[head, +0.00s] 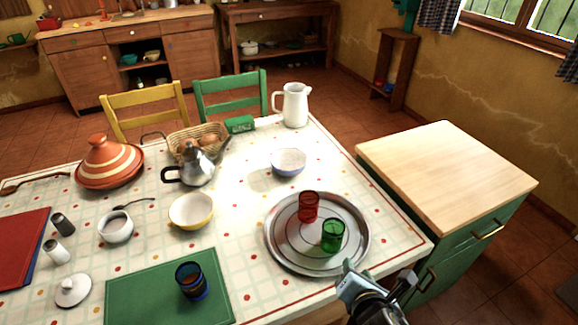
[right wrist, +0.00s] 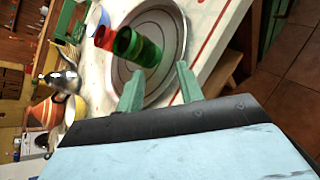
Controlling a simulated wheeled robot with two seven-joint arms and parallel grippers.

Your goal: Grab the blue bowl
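The blue bowl (head: 288,162), white inside with a blue outer side, stands upright on the tablecloth beyond the round metal tray (head: 282,252). It also seems to show small near the top of the right wrist view (right wrist: 97,18). My right gripper (head: 350,268) is at the near right edge of the tray, well short of the bowl. In the right wrist view its two green fingers (right wrist: 160,86) are apart with nothing between them. My left gripper is in neither view.
A red glass (head: 309,206) and a green glass (head: 332,235) stand on the tray between my right gripper and the bowl. A yellow bowl (head: 191,211), a metal pot (head: 197,167) and a white pitcher (head: 294,104) stand around. The wooden-topped cabinet (head: 445,170) is clear.

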